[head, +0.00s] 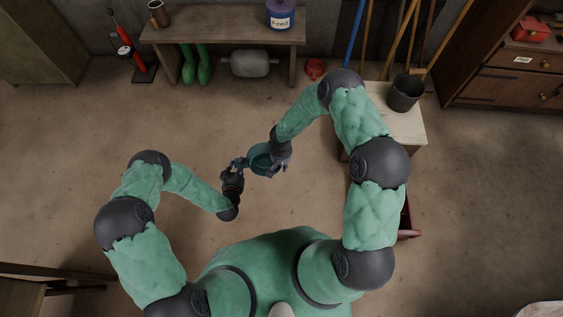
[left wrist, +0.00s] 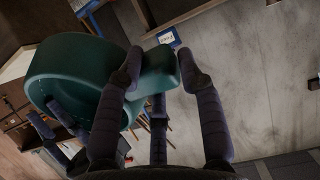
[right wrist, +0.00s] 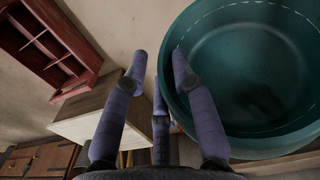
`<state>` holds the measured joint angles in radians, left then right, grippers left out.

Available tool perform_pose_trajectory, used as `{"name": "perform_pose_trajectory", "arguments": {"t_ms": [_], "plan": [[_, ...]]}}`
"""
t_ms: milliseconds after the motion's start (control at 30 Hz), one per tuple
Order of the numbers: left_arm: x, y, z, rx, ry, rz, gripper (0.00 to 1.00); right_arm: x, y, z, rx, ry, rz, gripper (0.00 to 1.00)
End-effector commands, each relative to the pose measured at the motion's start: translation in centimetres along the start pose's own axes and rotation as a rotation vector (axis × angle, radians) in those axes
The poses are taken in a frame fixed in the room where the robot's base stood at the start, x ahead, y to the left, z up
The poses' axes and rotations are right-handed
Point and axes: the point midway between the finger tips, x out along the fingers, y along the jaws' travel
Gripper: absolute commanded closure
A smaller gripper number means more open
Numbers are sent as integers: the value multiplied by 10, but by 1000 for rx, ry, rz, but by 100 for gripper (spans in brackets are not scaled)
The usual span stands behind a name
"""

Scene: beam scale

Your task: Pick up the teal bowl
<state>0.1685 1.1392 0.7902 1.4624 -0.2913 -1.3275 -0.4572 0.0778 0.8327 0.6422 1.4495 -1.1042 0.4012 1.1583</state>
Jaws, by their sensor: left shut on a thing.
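The teal bowl (head: 260,158) is held up above the floor between my two grippers. It has a stubby side handle (left wrist: 158,72). My left gripper (head: 237,164) is shut on that handle, with a finger on each side in the left wrist view (left wrist: 160,75). My right gripper (head: 279,163) is at the opposite side of the bowl. In the right wrist view (right wrist: 158,68) its fingertips are apart, one overlapping the bowl's rim (right wrist: 170,85) and one outside it. I cannot tell whether they touch the wall. The visible inside of the bowl (right wrist: 255,70) looks empty.
A pale wooden table (head: 405,128) with a dark bucket (head: 405,92) stands right of my right arm. A red open crate (right wrist: 45,45) is partly hidden by that arm. A bench (head: 225,32) with a blue feed tub (head: 280,15) lies at the back. The middle floor is clear.

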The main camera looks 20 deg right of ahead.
Motion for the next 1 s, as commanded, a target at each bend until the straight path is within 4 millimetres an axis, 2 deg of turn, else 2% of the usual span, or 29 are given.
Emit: {"name": "perform_pose_trajectory", "arguments": {"t_ms": [167,267,300,467,700,1000], "plan": [[0,0,-1,0,2,0,100,0,0,0,0,0,0,73],[0,0,-1,0,2,0,100,0,0,0,0,-1,0,96],[0,0,-1,0,2,0,100,0,0,0,0,-1,0,100],[0,0,-1,1,2,0,100,0,0,0,0,-1,1,100],[-4,0,-14,2,7,2,100,0,0,1,-2,-3,2,100],[-6,0,-15,3,11,2,100,2,0,5,-6,-9,2,100]]}}
